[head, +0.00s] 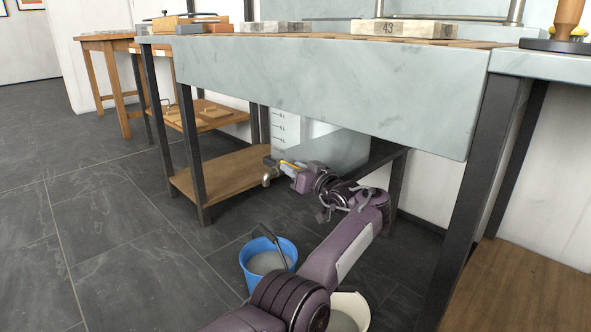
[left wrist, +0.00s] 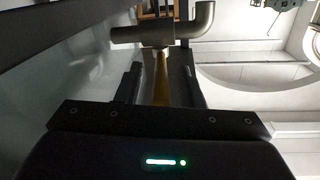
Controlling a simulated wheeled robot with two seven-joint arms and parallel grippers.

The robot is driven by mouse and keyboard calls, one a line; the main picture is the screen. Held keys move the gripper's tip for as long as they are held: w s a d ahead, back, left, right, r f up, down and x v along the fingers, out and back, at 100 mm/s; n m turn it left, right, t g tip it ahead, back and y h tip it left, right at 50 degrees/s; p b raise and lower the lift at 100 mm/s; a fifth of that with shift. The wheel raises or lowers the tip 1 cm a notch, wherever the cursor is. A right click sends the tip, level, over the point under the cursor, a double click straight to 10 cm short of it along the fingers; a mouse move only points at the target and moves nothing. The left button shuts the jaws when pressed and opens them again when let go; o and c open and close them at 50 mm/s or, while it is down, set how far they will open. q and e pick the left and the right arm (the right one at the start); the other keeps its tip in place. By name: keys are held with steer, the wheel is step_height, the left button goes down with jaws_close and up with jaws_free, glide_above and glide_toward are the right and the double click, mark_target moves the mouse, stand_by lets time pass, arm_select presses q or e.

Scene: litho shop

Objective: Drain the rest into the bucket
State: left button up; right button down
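A metal drain tap (head: 269,174) with a yellow lever (head: 288,163) sits beneath the stone trough (head: 330,85). In the left wrist view its elbow pipe (left wrist: 165,32) lies ahead, with the brass-yellow lever (left wrist: 161,82) between the fingers. My left gripper (head: 291,171) is at the lever. Its fingers (left wrist: 155,85) look apart, with a gap left of the lever. A blue bucket (head: 249,277) with a dark handle stands on the floor below, holding greyish contents. No stream from the tap is visible. My right gripper is not in view.
A cream bucket (head: 358,301) stands behind my left arm, partly hidden. Dark table legs (head: 192,150) and a low wooden shelf (head: 225,178) are left of the tap. A pale box (head: 335,148) is behind the gripper. The tiled floor (head: 120,240) at left is clear.

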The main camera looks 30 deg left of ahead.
arm_select(q)
steer(key=shift+d, duration=0.1)
steer(key=p+v, duration=0.4)
steer(key=v, duration=0.3)
steer(key=shift+s+d+p, duration=0.2)
steer(key=shift+d+p, duration=0.1)
steer(key=shift+p, duration=0.05)
